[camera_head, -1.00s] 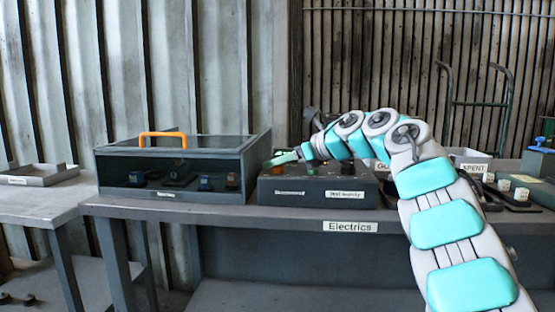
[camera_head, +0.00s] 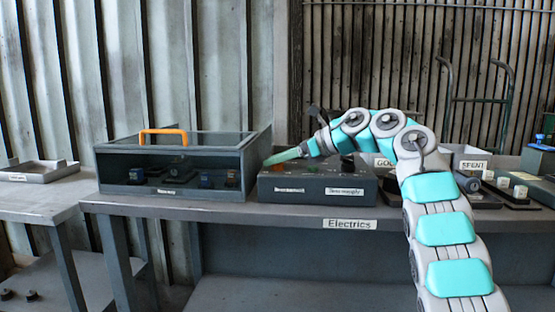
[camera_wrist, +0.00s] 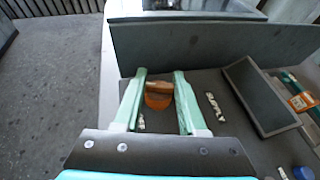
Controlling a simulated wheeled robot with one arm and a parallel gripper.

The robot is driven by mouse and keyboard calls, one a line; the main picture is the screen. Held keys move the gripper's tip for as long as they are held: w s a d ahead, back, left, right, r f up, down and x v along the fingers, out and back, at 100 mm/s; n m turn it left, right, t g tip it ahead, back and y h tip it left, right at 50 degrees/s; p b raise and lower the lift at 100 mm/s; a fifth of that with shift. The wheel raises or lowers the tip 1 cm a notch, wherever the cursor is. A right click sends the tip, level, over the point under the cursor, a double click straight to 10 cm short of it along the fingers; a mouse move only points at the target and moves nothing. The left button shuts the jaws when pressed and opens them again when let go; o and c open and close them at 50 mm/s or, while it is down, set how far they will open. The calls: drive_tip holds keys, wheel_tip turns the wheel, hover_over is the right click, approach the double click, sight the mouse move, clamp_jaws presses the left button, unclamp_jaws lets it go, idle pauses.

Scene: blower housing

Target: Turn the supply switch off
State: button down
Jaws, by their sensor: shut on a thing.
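The supply switch (camera_wrist: 158,101) shows in the wrist view as an orange round base with a brown handle. It sits on a grey panel beside a white label that appears to read SUPPLY (camera_wrist: 214,106). My gripper (camera_wrist: 160,75) has its two green fingers on either side of the handle and is shut on it. In the head view, my gripper (camera_head: 283,157) is at the left part of the grey control box (camera_head: 315,183). There the fingers and wrist hide most of the switch, and its exact angle cannot be told.
A glass-topped case (camera_head: 112,175) with an orange handle (camera_head: 162,133) stands close left of the control box. Bins and trays with small parts are at the right of the Electrics bench (camera_head: 225,211). A raised grey plate (camera_wrist: 260,95) is right of the switch.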

idle(0.4)
drive_tip(key=shift+c, duration=2.3)
unclamp_jaws()
drive_tip(key=shift+v, duration=3.85)
drive_tip(key=shift+d, duration=0.1)
drive_tip(key=shift+c, duration=0.2)
